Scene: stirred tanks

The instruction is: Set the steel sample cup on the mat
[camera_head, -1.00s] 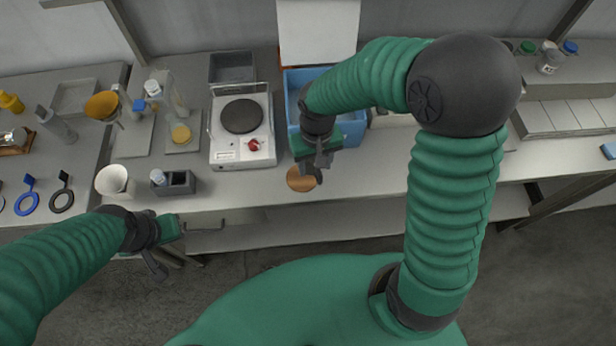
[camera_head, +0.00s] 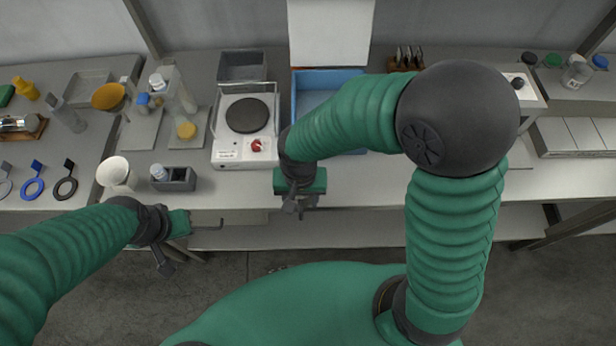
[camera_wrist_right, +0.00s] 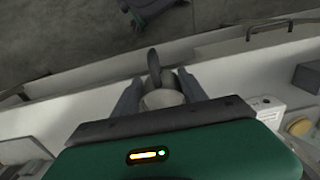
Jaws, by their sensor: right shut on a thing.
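My right gripper (camera_head: 291,208) is near the front edge of the counter, to the right of the hotplate. In the right wrist view its two fingers (camera_wrist_right: 160,95) are shut on the steel sample cup (camera_wrist_right: 164,99), a pale round shape with a dark curved part (camera_wrist_right: 153,64) projecting towards the counter edge. Whether the cup touches the surface below cannot be told. The brown round mat is not visible now; my right gripper and forearm cover its earlier place. My left gripper (camera_head: 172,250) hangs in front of the counter at the left, and its finger opening is unclear.
A white hotplate (camera_head: 228,150) stands left of my right gripper. A blue bin (camera_head: 310,84) is behind my right forearm. A white cup (camera_head: 114,172) and a dark grey holder (camera_head: 178,179) stand at the left. The counter (camera_head: 365,185) right of the gripper is clear.

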